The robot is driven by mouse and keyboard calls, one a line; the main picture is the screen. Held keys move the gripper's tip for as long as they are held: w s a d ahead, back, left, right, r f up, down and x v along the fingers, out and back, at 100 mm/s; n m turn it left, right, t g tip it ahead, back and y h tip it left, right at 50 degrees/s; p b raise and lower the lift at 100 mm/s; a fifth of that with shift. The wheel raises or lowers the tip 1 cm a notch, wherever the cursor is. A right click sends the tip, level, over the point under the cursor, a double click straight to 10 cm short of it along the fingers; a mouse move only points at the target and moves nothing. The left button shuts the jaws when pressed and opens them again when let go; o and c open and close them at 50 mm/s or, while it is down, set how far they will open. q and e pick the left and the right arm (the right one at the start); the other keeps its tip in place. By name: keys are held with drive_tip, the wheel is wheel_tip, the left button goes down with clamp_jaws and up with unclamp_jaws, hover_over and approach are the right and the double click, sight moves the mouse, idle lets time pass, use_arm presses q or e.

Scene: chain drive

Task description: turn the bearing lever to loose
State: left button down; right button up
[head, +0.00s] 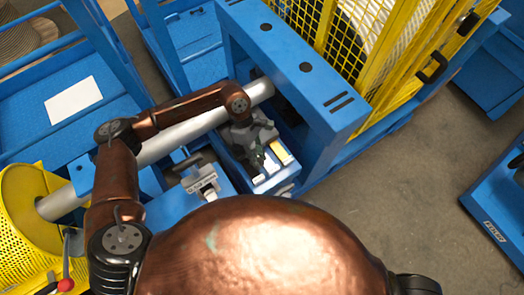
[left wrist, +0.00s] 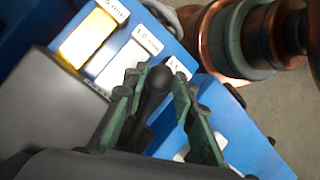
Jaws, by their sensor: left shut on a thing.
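The knob shows between the fingertips. The lever's lower part and pivot are hidden by the gripper, and I cannot read its setting. In the head view the gripper covers the lever. My right gripper is not in view.
A blue tray (left wrist: 188,62) with labelled slots and a yellow block (left wrist: 88,38) lies close to the fingers. The grey shaft (head: 180,133) runs to a yellow guard (head: 28,222). A blue frame (head: 290,68) stands beside my gripper. Open floor (head: 425,165) lies right.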

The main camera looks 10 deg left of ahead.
use_arm(q)
drive_tip(key=shift+s+a+f+m+g+y+b, duration=0.1)
drive_tip(key=shift+s+a+m+g+y+b, duration=0.15)
drive_tip(key=shift+s+a+m+b, duration=0.25)
drive_tip(key=shift+s+a+f+m+g+y+b, duration=0.15)
drive_tip(key=shift+s+a+m+y+b, duration=0.1)
drive_tip(key=shift+s+m+b, duration=0.35)
drive_tip(key=shift+s+a+r+m, duration=0.2)
drive_tip(key=shift+a+m, duration=0.1)
drive_tip(key=shift+m, duration=0.3)
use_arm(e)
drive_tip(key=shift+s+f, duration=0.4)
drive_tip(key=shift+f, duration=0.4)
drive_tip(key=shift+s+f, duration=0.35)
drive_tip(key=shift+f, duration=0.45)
use_arm(q)
drive_tip(key=c, duration=1.6)
unclamp_jaws()
drive_tip(key=v, duration=1.2)
drive_tip(key=shift+d, duration=0.1)
